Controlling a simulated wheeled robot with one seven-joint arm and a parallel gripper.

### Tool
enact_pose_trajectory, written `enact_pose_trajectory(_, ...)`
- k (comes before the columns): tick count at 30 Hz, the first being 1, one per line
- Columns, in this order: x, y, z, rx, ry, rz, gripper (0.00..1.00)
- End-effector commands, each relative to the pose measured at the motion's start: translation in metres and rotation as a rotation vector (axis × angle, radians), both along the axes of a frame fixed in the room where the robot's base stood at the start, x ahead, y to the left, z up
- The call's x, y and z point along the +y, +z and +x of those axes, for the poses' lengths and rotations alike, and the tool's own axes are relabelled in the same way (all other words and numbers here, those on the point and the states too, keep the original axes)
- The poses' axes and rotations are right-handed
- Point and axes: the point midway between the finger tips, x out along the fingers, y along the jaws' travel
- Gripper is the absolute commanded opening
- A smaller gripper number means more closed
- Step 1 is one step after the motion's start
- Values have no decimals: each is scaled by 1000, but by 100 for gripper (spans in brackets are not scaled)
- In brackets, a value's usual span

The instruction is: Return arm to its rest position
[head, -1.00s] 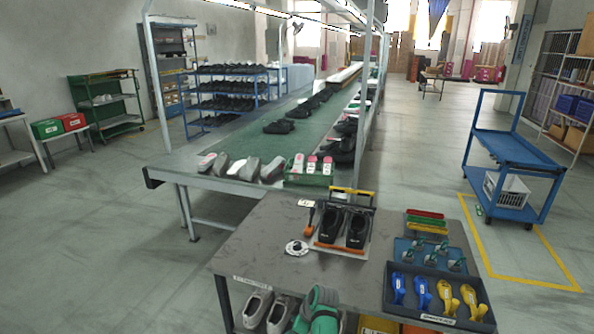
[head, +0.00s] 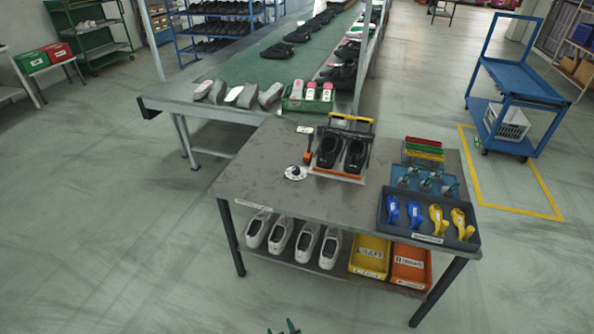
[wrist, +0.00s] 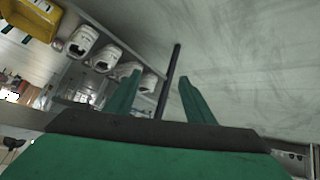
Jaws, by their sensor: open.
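The rest of my arm is out of the head view.
The workbench holds a black shoe fixture (head: 341,150) and a dark tray (head: 425,228) of blue and yellow tools. Several pale shoes (head: 306,243), a yellow bin (head: 369,257) and an orange bin (head: 411,266) sit on its lower shelf. A blue cart (head: 520,80) stands right. Floor at left is clear.

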Motion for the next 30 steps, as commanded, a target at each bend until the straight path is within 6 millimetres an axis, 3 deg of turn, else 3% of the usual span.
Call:
enact_pose_trajectory(1, -1, 2, -21, -13, -27, 10, 49)
enact_pose_trajectory(8, -12, 31, -93, -100, -150, 55, 49)
enact_pose_trajectory(14, -26, 72, -153, -184, -243, 96, 49)
enact_pose_trajectory(20, -38, 127, -207, -272, -309, 140, 49)
enact_pose_trajectory(30, -54, 245, -277, -426, -368, 226, 49)
